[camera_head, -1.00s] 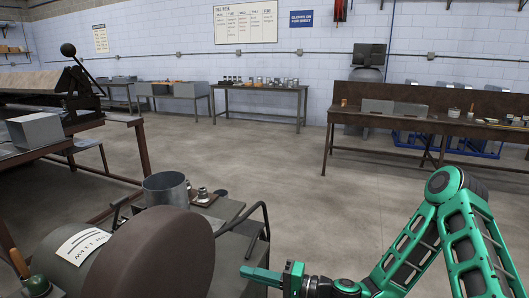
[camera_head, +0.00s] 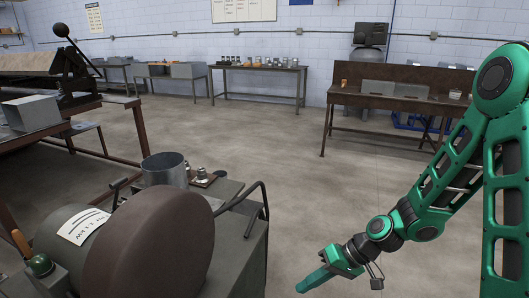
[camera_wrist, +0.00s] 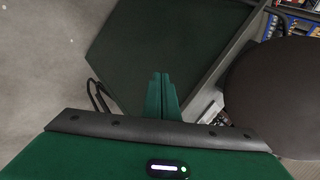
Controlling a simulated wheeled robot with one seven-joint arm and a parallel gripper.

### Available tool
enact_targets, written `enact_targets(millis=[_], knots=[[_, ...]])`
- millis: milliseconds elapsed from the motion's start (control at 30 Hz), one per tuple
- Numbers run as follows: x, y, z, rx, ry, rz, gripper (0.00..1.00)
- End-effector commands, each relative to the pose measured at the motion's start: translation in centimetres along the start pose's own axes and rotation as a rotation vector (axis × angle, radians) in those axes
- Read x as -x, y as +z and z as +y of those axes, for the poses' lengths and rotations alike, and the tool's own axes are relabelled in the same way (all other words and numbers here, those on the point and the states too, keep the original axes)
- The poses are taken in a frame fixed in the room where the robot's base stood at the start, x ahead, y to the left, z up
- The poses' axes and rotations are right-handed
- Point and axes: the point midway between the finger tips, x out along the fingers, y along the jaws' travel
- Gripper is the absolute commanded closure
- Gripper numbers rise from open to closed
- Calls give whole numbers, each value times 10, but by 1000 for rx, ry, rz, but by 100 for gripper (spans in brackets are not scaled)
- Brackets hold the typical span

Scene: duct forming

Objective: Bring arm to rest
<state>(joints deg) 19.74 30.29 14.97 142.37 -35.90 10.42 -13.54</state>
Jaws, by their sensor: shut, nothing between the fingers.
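My green arm reaches in from the right side of the head view. My gripper (camera_head: 304,284) points down and to the left, low in that view, to the right of the grey cart and apart from it. In the wrist view my gripper's two green fingers (camera_wrist: 161,78) lie together, with nothing held between them.
A grey cart (camera_head: 232,239) with a bent black handle stands at the front left. A metal cylinder (camera_head: 165,170) stands on it. A large brown rounded shape (camera_head: 150,245) blocks part of the view. A workbench (camera_head: 400,104) stands at the back right. The floor between is clear.

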Motion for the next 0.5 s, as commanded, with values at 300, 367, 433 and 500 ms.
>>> enact_targets(millis=[300, 367, 433, 500], knots=[[99, 32, 52, -69, 336, -59, 100], [120, 40, 58, -95, 392, -63, 100], [145, 49, 64, -133, 454, -62, 100], [169, 60, 68, -175, 511, -57, 100]])
